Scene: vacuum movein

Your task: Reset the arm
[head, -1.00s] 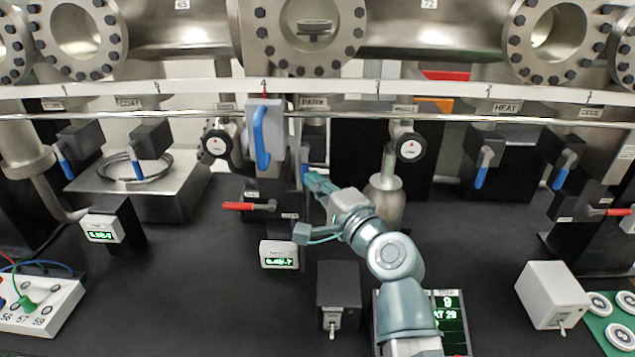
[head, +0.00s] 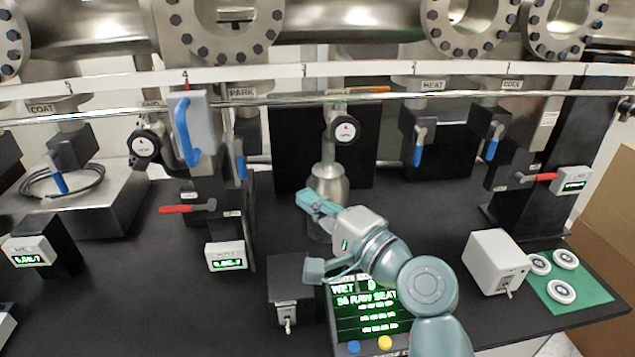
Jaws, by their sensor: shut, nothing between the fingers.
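My arm hides part of a display panel (head: 362,318) with green text.
A grey box with a blue handle (head: 186,130) and a red lever (head: 187,209) stand left of my gripper. A switch box (head: 290,290) is close below. A white box (head: 496,262) and green mat (head: 590,296) lie right. Black bench is bare at left centre.

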